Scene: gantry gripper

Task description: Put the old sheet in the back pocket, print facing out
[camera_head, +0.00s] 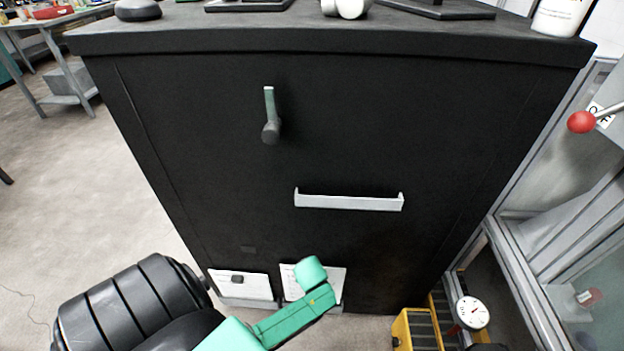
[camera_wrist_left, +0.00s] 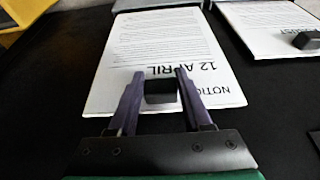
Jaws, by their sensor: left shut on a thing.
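Two printed white sheets are low on the black cabinet front. The sheet reading "NOTICE 12 APRIL" (camera_wrist_left: 150,45) appears upside down in the left wrist view, print facing out; in the head view it is the right sheet (camera_head: 335,279), partly hidden by my green left arm. My left gripper (camera_wrist_left: 160,74) is shut on a small black block (camera_wrist_left: 160,92) at the sheet's heading end. The other sheet (camera_wrist_left: 262,22), its heading ending in "UST", has its own black block (camera_wrist_left: 306,40); in the head view it is the left sheet (camera_head: 254,287). I cannot tell a back pocket. My right gripper is not in view.
The black cabinet (camera_head: 200,170) carries a grey rail (camera_head: 348,202) and a peg or handle (camera_head: 270,130) above the sheets. A yellow case (camera_head: 413,330) and a round gauge (camera_head: 472,312) stand at lower right. A red-knobbed lever (camera_head: 581,122) juts in at right.

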